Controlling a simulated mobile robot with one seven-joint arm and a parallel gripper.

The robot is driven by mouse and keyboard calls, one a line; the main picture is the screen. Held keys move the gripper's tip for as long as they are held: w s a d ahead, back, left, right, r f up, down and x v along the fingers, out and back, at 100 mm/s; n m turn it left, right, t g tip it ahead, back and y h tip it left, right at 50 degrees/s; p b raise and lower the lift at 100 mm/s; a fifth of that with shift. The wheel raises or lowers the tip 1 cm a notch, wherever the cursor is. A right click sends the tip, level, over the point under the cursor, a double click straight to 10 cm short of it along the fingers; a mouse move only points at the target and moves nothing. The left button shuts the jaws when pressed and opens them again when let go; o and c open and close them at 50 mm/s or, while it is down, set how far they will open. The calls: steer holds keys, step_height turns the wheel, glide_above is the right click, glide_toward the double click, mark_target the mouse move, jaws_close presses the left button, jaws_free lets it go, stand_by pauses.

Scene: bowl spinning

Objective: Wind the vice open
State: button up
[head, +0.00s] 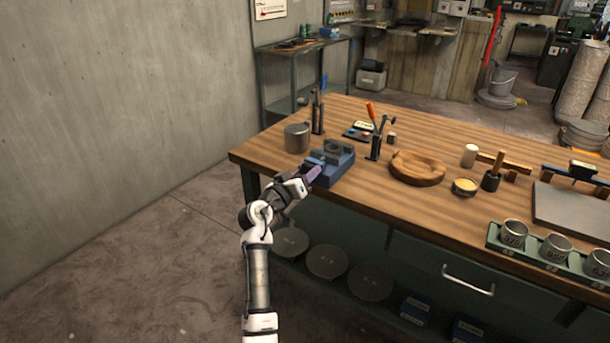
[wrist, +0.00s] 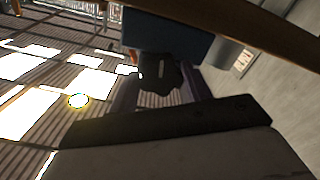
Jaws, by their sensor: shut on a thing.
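The blue vice (head: 338,168) stands on the wooden workbench near its left front corner, with a grey jaw part on top. My gripper (head: 313,173) reaches it from the front left and is shut at its near end, on what appears to be the vice handle. The handle itself is mostly hidden by my fingers in the head view. In the wrist view a blue block of the vice (wrist: 185,45) and a dark rounded part (wrist: 158,75) show close ahead of my gripper. The gap between the jaws cannot be made out there.
A grey metal can (head: 297,138) stands behind the vice. An upright tool holder (head: 374,146) and a round wooden block (head: 417,168) stand to its right. The floor left of the workbench (head: 450,208) is clear.

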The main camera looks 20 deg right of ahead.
steer(key=shift+n+p, duration=4.75)
steer(key=shift+n, duration=12.05)
steer(key=o, duration=1)
steer(key=shift+c, duration=0.2)
